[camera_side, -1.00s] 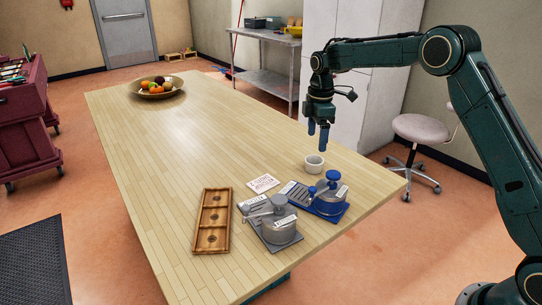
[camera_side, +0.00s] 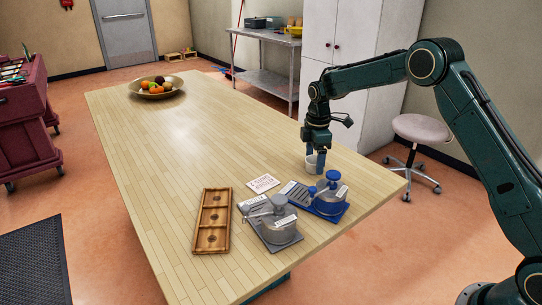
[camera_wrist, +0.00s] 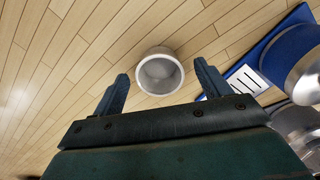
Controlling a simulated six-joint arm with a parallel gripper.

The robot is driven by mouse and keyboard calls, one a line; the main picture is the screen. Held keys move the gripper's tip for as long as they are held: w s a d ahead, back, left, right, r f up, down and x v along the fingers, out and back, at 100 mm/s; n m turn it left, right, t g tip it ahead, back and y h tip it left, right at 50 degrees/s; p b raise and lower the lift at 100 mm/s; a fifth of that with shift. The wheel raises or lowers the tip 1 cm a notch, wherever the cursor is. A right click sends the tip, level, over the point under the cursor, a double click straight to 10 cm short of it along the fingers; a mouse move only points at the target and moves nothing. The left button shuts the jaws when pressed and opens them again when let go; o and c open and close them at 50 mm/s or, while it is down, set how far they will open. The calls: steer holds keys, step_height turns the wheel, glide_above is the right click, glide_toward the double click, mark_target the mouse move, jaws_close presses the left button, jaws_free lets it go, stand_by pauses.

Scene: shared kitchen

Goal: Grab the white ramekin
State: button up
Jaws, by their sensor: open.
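The white ramekin (camera_side: 311,164) stands upright on the wooden table, near its right edge. In the side view my gripper (camera_side: 316,161) is down at the ramekin, and its blue fingers partly hide it. In the wrist view the empty ramekin (camera_wrist: 160,72) shows its open top. It lies ahead of and between the two spread fingers of my gripper (camera_wrist: 160,88), with a gap on both sides. The gripper is open and holds nothing. I cannot tell whether a finger touches the ramekin.
A blue base with a lidded metal pot (camera_side: 328,196) stands close in front of the ramekin. A grey one (camera_side: 272,221), a white card (camera_side: 263,184) and a wooden three-compartment tray (camera_side: 212,222) lie nearer the front. A fruit bowl (camera_side: 156,91) sits far back. The table's middle is clear.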

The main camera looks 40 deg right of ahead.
steer(key=shift+f, duration=0.7)
steer(key=c, duration=1.1)
steer(key=shift+o, duration=0.2)
steer(key=shift+r, duration=0.2)
step_height(320, 180, up, 28)
steer(key=shift+f, duration=0.2)
stand_by(0.3)
